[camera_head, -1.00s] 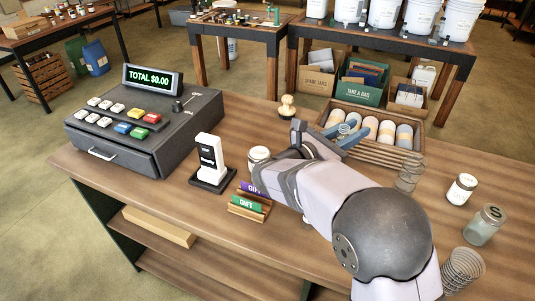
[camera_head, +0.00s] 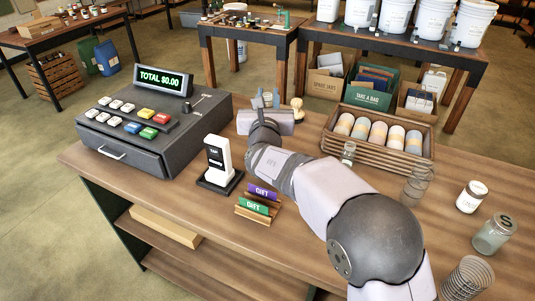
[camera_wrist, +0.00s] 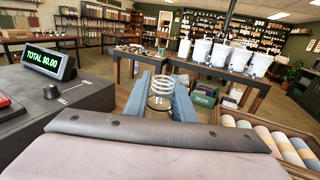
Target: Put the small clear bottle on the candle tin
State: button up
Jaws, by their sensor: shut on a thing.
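My gripper (camera_head: 265,99) is at the back of the counter, left of the wooden stamp, its blue fingers pointing away. In the wrist view the fingers (camera_wrist: 160,98) are shut on a clear ringed thing (camera_wrist: 162,85) that looks like a coil. A dark round shape with pale marks shows just below it. I cannot tell whether the held thing is the small clear bottle. A small clear lidded bottle (camera_head: 348,153) stands upright in front of the crate, apart from my gripper. I cannot clearly identify the candle tin; a white-labelled jar (camera_head: 471,196) stands at the right.
A cash register (camera_head: 150,125) and card reader (camera_head: 219,162) stand left of my arm. The stamp (camera_head: 297,109) is close beside my gripper. A crate of rolls (camera_head: 378,160), clear coils (camera_head: 417,185) and an S-lidded jar (camera_head: 494,235) stand right. Gift cards (camera_head: 258,202) are in front.

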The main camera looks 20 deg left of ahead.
notch_tip(320, 180, down, 10)
jog(key=p, duration=0.2)
dwell(0.7)
jog(key=shift+f, duration=0.2)
jog(key=o, duration=1.1)
jog(key=shift+r, duration=0.1)
jog(key=shift+c, duration=0.2)
jog(key=shift+r, duration=0.15)
jog(key=shift+s+d, duration=0.1)
jog(key=b+v, duration=0.3)
jog(key=v, duration=0.8)
jog(key=shift+s+d, duration=0.15)
jog(key=shift+s, duration=0.25)
